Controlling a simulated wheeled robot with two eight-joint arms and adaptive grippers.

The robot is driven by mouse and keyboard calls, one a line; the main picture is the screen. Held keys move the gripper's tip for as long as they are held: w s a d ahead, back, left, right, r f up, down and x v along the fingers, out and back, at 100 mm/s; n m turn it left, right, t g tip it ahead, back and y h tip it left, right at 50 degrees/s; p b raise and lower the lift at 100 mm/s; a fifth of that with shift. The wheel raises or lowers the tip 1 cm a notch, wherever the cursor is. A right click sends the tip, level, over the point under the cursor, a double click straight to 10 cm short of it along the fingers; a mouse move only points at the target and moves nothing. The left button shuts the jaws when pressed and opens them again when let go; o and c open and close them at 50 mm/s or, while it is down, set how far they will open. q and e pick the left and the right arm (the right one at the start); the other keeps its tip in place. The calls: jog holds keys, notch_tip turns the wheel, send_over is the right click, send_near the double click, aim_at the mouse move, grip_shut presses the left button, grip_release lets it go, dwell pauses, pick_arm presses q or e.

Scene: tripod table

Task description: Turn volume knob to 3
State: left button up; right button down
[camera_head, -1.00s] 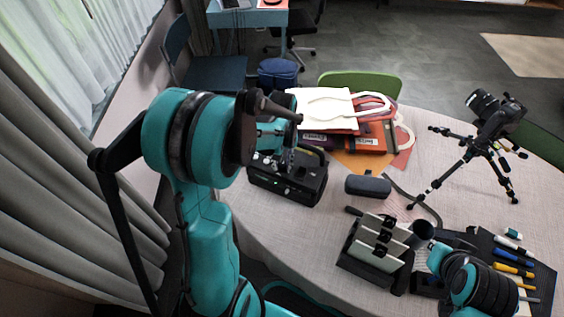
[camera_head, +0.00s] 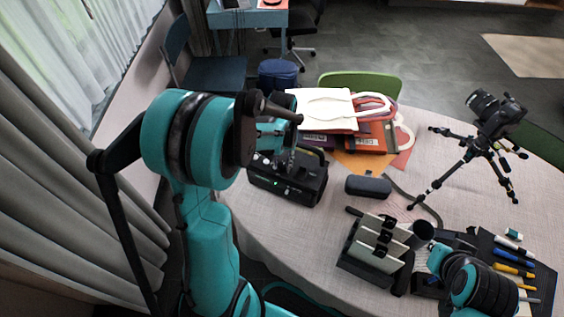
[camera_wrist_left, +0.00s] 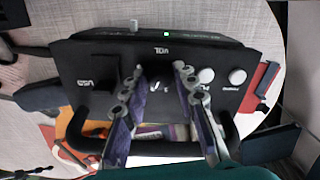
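A black box-shaped device (camera_head: 288,183) with a green light stands on the round table, below my left gripper in the head view. In the left wrist view its panel (camera_wrist_left: 95,68) carries a "VOL" label and two pale round knobs (camera_wrist_left: 207,75) to the right. My left gripper (camera_wrist_left: 159,70) reaches down over the panel just below this label; it also shows in the head view (camera_head: 289,158). Its two fingers stand apart, with a dark part of the panel between them. The volume knob is not clearly visible there, and contact cannot be told. My right gripper cannot be made out.
Folded bags (camera_head: 345,120) lie behind the device. A dark case (camera_head: 368,186) is to its right. A rack with pale slabs (camera_head: 378,245), a tripod with camera (camera_head: 480,150) and a tool mat (camera_head: 540,290) stand farther right. My right arm is at lower right.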

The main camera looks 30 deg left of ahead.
aim_at(282, 165)
pick_arm(q)
jog(key=shift+o, duration=1.3)
notch_tip(282, 165, up, 12)
jog(key=s+d+m+t, duration=0.4)
jog(key=s+d+t, duration=0.3)
jog(key=s+d, duration=0.3)
jog(key=shift+s+d+r, duration=0.3)
jog(key=shift+s, duration=0.45)
